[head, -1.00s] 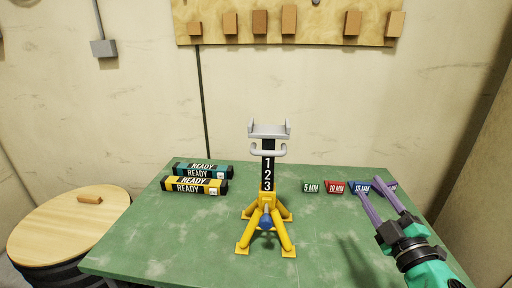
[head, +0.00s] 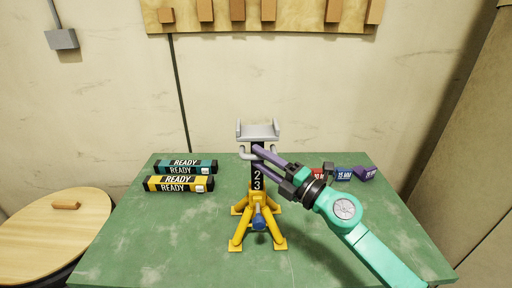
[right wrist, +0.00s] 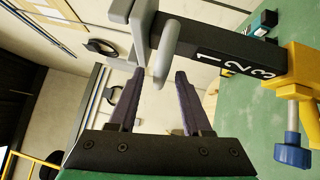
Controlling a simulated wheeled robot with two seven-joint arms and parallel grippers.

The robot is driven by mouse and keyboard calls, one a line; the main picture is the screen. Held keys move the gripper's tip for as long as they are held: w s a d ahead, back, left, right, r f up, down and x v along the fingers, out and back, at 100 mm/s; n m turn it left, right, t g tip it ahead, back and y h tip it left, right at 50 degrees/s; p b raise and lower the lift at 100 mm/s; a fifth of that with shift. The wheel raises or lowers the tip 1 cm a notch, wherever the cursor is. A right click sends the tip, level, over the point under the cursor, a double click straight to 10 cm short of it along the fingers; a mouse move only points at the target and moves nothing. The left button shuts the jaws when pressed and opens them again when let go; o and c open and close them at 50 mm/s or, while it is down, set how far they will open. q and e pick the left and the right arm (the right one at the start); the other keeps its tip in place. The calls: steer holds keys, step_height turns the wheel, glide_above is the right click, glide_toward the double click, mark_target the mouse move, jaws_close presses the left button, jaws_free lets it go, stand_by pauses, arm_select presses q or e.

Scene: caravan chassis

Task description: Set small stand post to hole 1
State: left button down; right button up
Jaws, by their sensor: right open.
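The stand has a yellow base (head: 258,212) on the green table, with a blue-handled pin (head: 258,223) at its front. Its upright black post (head: 257,180) shows 2 and 3 in the head view; my fingers cover the 1 there. In the right wrist view the post (right wrist: 222,57) shows 1, 2 and 3, all above the yellow collar. A grey cradle (head: 258,132) tops it, with a grey hook (right wrist: 167,52) below. My right gripper (head: 260,162) is open at the upper post, its fingertips around or just short of the hook; contact is unclear. My left gripper is out of view.
Teal (head: 186,166) and yellow (head: 179,184) READY bars lie at the table's left. Small labelled blocks, including a red (head: 318,174), a blue (head: 343,174) and a purple one (head: 364,173), stand behind my right arm. A round wooden top (head: 55,235) is at left.

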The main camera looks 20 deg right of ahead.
steer(key=shift+w+a+r, duration=0.25)
steer(key=shift+w+a, duration=0.05)
steer(key=shift+w, duration=0.15)
steer(key=shift+w+a+f, duration=0.2)
steer(key=shift+w+a, duration=0.05)
steer(key=shift+w, duration=0.1)
jaws_close()
stand_by(0.8)
